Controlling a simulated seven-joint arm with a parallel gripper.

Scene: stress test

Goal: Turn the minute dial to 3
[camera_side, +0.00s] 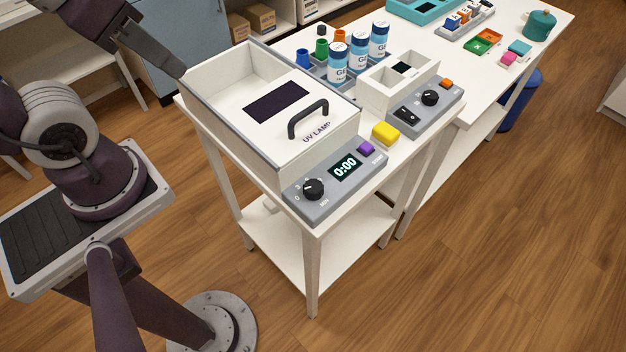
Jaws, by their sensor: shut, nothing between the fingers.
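The minute dial is a round black knob (313,189) on the grey front panel (331,192) of the white UV lamp box (235,135). Small marks and lettering surround it, too small to read surely; its exact pointer setting is unclear. The display (345,167) beside it reads 0:00. A purple button (366,149) sits right of the display. My gripper (178,70) is at the upper left, near the box's back left corner, well away from the dial. Its fingers are small and dark here; it looks shut and empty.
The box has a black handle (308,118) on its lid. A yellow block (385,134) lies right of the panel. A second device with a black knob (430,98) stands farther right. Labelled bottles (339,64) stand behind. Space in front of the panel is free.

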